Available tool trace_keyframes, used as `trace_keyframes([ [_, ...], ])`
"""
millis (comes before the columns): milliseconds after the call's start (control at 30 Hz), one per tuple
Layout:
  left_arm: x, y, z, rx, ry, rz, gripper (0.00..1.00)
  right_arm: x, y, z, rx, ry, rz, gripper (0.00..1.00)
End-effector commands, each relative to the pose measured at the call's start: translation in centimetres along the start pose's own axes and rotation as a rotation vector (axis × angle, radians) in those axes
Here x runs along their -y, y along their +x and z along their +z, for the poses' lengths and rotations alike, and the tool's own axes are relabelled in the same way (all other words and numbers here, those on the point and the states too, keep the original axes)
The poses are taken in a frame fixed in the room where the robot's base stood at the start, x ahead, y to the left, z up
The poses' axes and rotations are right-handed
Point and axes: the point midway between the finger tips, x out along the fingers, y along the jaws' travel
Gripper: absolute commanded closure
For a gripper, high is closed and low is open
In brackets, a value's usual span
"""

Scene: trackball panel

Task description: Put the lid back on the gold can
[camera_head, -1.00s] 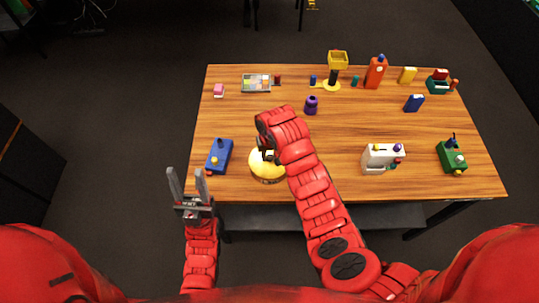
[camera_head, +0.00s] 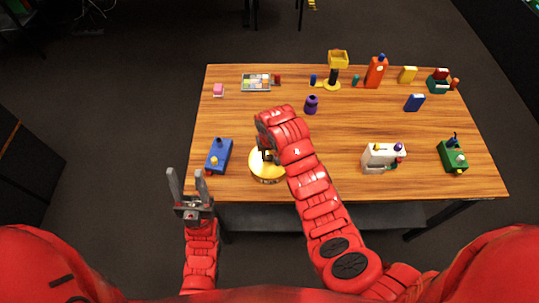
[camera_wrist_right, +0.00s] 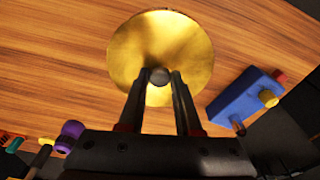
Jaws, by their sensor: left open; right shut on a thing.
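The gold lid (camera_head: 257,165) is a round disc with a small dark knob (camera_wrist_right: 160,76) at its centre. It is at the front left of the table, at the gold can (camera_head: 268,180); most of the can is hidden beneath it. I cannot tell whether the lid sits flush on the rim. My right gripper (camera_head: 268,154) points down from above and is shut on the knob. In the right wrist view its two fingers (camera_wrist_right: 158,82) are on either side of the knob. My left gripper (camera_head: 184,174) is open and empty, off the table's front left edge.
A blue box with knobs (camera_head: 219,155) stands close left of the can. A white machine (camera_head: 382,159) and a green box (camera_head: 452,157) are to the right. A purple object (camera_head: 311,105) is behind. Several small items line the back. The table's middle is mostly clear.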

Motion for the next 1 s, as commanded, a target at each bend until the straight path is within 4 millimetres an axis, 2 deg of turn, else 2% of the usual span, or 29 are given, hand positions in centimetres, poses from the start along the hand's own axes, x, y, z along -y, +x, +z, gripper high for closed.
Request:
trace_keyframes([
  [233, 0.0, 0.03, -0.01, 0.0, 0.0, 0.0, 0.5, 0.0, -0.03, 0.0, 0.0, 0.0, 0.0, 1.0],
  [267, 0.0, 0.03, -0.01, 0.0, 0.0, 0.0, 0.5, 0.0, -0.02, 0.01, 0.0, 0.0, 0.0, 0.65],
  [433, 0.0, 0.03, -0.01, 0.0, 0.0, 0.0, 0.5, -0.01, -0.02, 0.0, 0.0, 0.0, 0.0, 0.35],
  [467, 0.0, 0.03, -0.01, 0.0, 0.0, 0.0, 0.5, 0.0, -0.02, 0.01, 0.001, 0.0, 0.0, 0.32],
  [667, 0.0, 0.03, 0.0, 0.0, 0.0, 0.0, 0.5, 0.0, -0.02, 0.01, 0.001, 0.0, 0.0, 0.32],
  [833, 0.0, 0.03, -0.01, 0.0, 0.0, 0.0, 0.5, -0.01, -0.01, 0.01, 0.001, 0.0, 0.0, 0.02],
  [1000, 0.0, 0.02, 0.0, 0.0, 0.0, 0.0, 0.5, 0.0, -0.01, 0.02, 0.001, 0.0, 0.0, 0.02],
])
